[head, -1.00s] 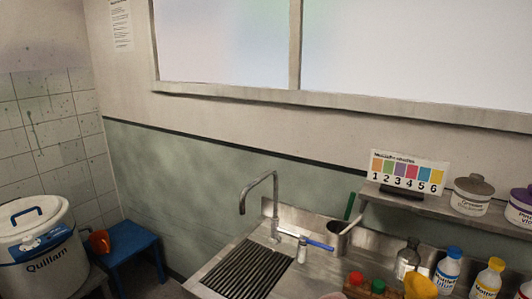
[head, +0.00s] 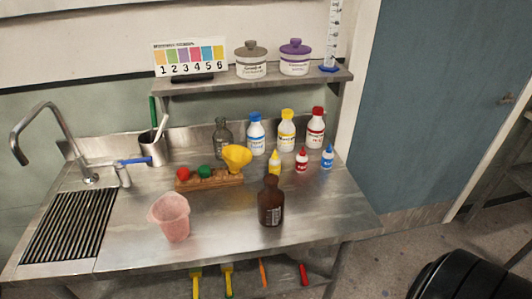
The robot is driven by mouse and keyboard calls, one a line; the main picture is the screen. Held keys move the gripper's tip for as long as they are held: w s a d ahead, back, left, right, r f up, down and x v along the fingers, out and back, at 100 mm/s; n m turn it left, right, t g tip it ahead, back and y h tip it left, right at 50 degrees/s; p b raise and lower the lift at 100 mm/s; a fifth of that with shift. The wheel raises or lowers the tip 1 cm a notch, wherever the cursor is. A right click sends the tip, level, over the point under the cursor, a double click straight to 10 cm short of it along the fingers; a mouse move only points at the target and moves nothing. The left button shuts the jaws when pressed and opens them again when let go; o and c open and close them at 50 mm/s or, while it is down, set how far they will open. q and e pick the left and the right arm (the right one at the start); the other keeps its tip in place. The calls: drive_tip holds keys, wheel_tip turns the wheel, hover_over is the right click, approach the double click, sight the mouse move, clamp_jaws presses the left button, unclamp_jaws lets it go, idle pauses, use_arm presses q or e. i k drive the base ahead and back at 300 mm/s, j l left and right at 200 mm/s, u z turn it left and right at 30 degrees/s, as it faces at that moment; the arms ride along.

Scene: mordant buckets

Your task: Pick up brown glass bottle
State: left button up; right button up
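The brown glass bottle (head: 270,205) stands upright on the steel counter (head: 215,255), near its front edge and right of the middle. It has a dark cap and a pale label low on its right side. A second, greyer glass bottle (head: 222,139) with a dark cap stands further back. Neither of my grippers shows in the head view.
A pink beaker (head: 171,219) stands left of the brown bottle. Behind it are a wooden rack (head: 209,184), a yellow funnel (head: 237,157), small dropper bottles (head: 302,160) and large bottles (head: 286,132). A tap (head: 45,135) rises at left.

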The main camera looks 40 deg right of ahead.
sight(270, 200)
drive_tip(key=z, duration=1.1)
